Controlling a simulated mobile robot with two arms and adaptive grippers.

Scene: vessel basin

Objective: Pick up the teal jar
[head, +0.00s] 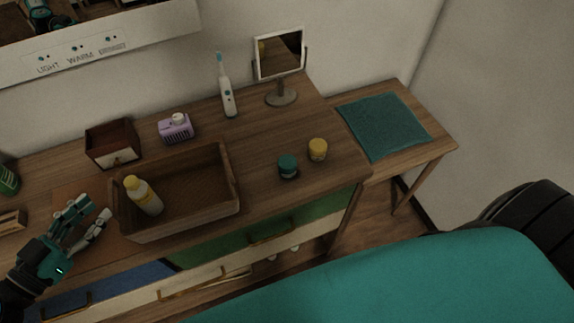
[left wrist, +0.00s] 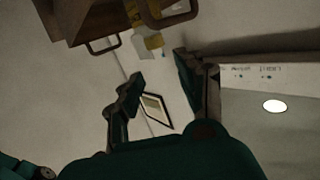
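The teal jar (head: 288,167) stands upright on the wooden counter, near its front edge and right of the open wooden tray. A similar yellow jar (head: 318,150) stands just right of and behind it. My left gripper (head: 92,209) is at the far left, by the tray's left end, well away from the teal jar. Its fingers are spread with nothing between them; they also show apart in the left wrist view (left wrist: 157,78). I cannot make out the teal jar in the left wrist view. My right gripper is not in view.
The wooden tray (head: 190,224) holds a yellow-capped bottle (head: 143,196) and lies between my left gripper and the teal jar. Behind are a small wooden box (head: 112,144), a purple item (head: 175,129), a toothbrush (head: 226,88) and a mirror (head: 280,55). A teal mat (head: 384,125) lies right.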

